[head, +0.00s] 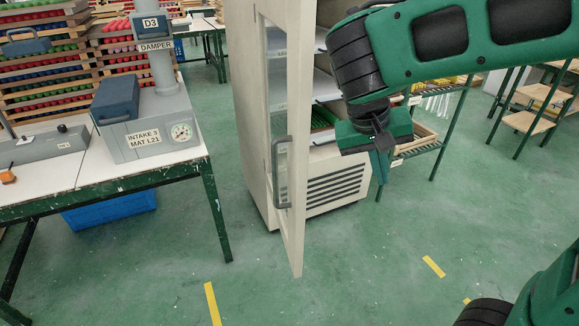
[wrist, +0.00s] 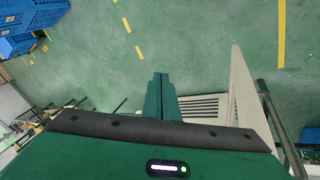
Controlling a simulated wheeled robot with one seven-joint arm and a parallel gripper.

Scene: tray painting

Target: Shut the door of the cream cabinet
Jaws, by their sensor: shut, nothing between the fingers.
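The cream cabinet (head: 322,158) stands in the middle of the head view, with a louvred panel low on its front. Its door (head: 298,60) is swung wide open toward me, hinged on the left side, and carries a grey bar handle (head: 281,172). Shelves inside are exposed. My gripper (head: 384,160) is shut and empty, to the right of the door, in front of the cabinet's opening, apart from the handle. In the wrist view my shut fingers (wrist: 160,82) point over the floor, and the cream door (wrist: 246,98) rises to their right.
A white-topped table (head: 150,172) with a grey intake unit (head: 150,135) stands left of the door. A green-framed rack (head: 436,150) stands right of the cabinet. Blue crates (wrist: 22,30) show in the wrist view. The green floor in front is clear, with yellow marks (head: 433,266).

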